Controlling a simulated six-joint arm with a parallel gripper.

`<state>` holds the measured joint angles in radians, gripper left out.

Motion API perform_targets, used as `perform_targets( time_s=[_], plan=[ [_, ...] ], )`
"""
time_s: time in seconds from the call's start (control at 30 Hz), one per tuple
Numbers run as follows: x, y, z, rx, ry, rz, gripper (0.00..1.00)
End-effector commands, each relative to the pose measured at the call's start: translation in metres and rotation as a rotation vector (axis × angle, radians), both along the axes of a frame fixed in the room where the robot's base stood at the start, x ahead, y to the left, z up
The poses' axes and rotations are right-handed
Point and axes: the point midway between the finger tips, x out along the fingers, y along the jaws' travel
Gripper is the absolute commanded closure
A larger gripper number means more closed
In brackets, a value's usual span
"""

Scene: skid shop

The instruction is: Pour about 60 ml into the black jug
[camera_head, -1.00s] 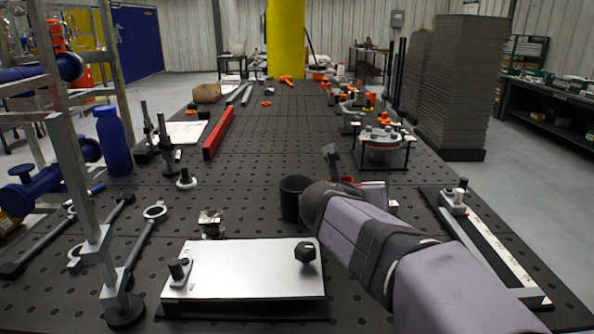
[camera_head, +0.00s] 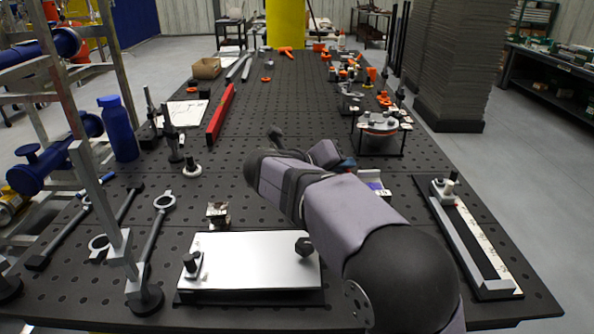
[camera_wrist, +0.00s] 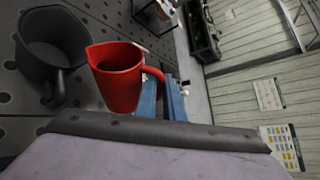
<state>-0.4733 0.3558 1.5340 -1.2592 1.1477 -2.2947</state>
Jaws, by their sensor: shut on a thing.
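My gripper (camera_wrist: 162,98), with blue fingers, is shut on the handle of the red jug in the wrist view. The red jug (camera_wrist: 117,80) looks tilted, its spout on the side facing the black jug. Its inside is dark and I cannot tell the liquid level. The black jug (camera_wrist: 48,45) stands on the perforated table in the wrist view, with the red jug close to it in the picture. No stream of liquid shows. In the head view my arm hides both jugs.
A silver plate (camera_head: 250,262) with a black knob lies in front. A small metal block (camera_head: 218,214) stands behind it. A blue bottle (camera_head: 118,128) is at the left, a red bar (camera_head: 220,113) further back, and a long fixture (camera_head: 470,238) at the right. The table's middle is fairly clear.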

Motion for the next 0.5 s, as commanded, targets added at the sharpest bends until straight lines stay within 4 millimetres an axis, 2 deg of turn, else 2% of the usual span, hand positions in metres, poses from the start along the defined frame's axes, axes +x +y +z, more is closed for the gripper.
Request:
perform_targets(
  time_s=[0.5],
  plan=[
    [0.0029,0.0042,0.0092,-0.067,0.044,0.001,1.0]
  ],
)
